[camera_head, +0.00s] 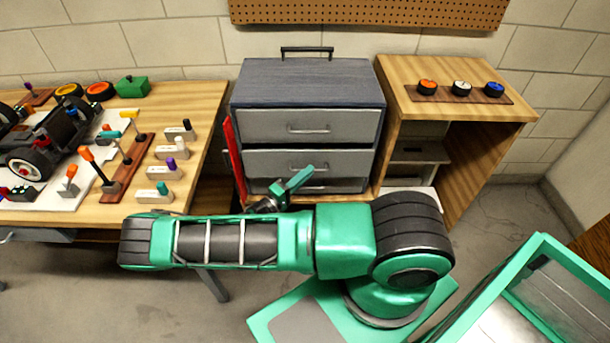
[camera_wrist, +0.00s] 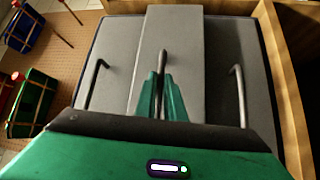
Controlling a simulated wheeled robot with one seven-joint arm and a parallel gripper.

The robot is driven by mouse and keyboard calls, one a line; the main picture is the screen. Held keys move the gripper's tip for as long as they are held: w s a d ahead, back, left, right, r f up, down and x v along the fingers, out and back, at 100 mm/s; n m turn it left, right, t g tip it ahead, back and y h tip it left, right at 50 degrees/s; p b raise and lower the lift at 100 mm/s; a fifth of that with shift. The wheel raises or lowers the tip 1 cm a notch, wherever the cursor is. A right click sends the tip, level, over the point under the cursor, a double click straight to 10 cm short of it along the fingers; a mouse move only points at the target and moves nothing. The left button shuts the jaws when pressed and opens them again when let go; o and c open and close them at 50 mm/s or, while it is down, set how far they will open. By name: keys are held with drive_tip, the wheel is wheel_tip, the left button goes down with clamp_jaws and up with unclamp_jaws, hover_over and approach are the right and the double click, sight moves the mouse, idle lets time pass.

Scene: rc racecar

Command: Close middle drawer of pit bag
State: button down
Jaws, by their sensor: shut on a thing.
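The pit bag (camera_head: 310,82) is a grey drawer cabinet with a dark top and a black carry handle, standing against the wall. Its top drawer (camera_head: 270,126) looks flush. The middle drawer (camera_head: 268,162) sticks out a little and partly covers the bottom drawer (camera_head: 340,186). My gripper (camera_head: 300,178) is at the middle drawer's front. In the wrist view, my gripper (camera_wrist: 163,80) is shut on the middle drawer's handle (camera_wrist: 163,58), and the middle drawer front (camera_wrist: 185,35) stands proud of the two drawers beside it.
A wooden workbench (camera_head: 205,100) with a racecar (camera_head: 50,145) and tools is on the left. A red panel (camera_head: 235,160) stands beside the bag's left side. An open wooden cabinet (camera_head: 395,75) adjoins on the right.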

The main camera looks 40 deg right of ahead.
drive_tip(key=shift+w+d+f, duration=0.1)
drive_tip(key=shift+w+d, duration=0.45)
drive_tip(key=shift+w, duration=0.3)
drive_tip(key=shift+w+d, duration=0.5)
drive_tip(key=shift+w, duration=0.35)
drive_tip(key=c, duration=1.8)
unclamp_jaws()
drive_tip(key=shift+w, duration=0.1)
drive_tip(key=shift+c, duration=0.2)
approach(308, 164)
drive_tip(key=shift+w+v, duration=0.2)
drive_tip(key=shift+v, duration=0.9)
drive_tip(key=shift+s, duration=0.15)
